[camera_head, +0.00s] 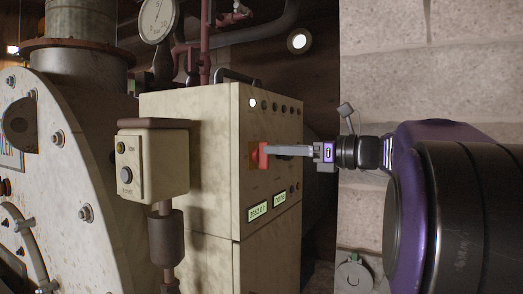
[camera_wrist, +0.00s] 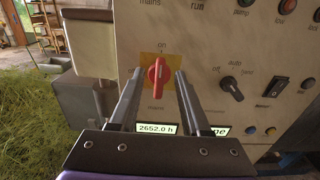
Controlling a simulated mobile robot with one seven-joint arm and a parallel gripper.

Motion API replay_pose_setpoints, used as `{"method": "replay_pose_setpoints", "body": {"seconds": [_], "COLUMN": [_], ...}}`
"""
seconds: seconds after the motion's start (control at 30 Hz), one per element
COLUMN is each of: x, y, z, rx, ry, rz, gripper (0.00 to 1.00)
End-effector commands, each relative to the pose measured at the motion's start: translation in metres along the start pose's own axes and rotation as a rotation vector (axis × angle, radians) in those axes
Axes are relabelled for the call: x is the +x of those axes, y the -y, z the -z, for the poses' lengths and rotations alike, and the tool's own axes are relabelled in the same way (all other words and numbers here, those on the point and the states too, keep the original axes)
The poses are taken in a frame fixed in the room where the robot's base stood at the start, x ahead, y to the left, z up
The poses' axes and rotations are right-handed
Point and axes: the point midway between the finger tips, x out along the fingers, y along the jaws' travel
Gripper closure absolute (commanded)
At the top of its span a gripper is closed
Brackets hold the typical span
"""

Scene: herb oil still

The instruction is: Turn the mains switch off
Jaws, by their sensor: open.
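The mains switch (camera_wrist: 156,86) is a red rotary knob on a yellow plate (camera_wrist: 145,62) on the cream control panel. Its handle stands about upright, with the white mark toward the "on" label above it. The word "mains" is below the knob. My gripper (camera_wrist: 158,76) is open, with one finger to the left of the knob and one to the right. Gaps show between both fingers and the knob, so it is not gripped. In the head view the red switch (camera_head: 263,155) is on the cabinet front, with my gripper (camera_head: 277,150) reaching it from the right.
On the panel, a black Auto selector (camera_wrist: 231,88) and a black rocker switch (camera_wrist: 276,87) are right of the knob. A lit hours display (camera_wrist: 158,128) is below. A small button box (camera_head: 152,160) stands left of the cabinet (camera_head: 190,110) in the head view.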

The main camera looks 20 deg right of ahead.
Motion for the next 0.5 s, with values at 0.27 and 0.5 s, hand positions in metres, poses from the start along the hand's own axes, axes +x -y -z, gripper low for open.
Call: {"method": "replay_pose_setpoints", "body": {"seconds": [0.27,0.5], "x": [0.019,0.019], "y": [0.0,0.0], "z": [0.0,0.0], "rx": [0.0,0.0], "ry": [0.0,0.0], "rz": [0.001,0.001], "gripper": [0.53,0.55]}}
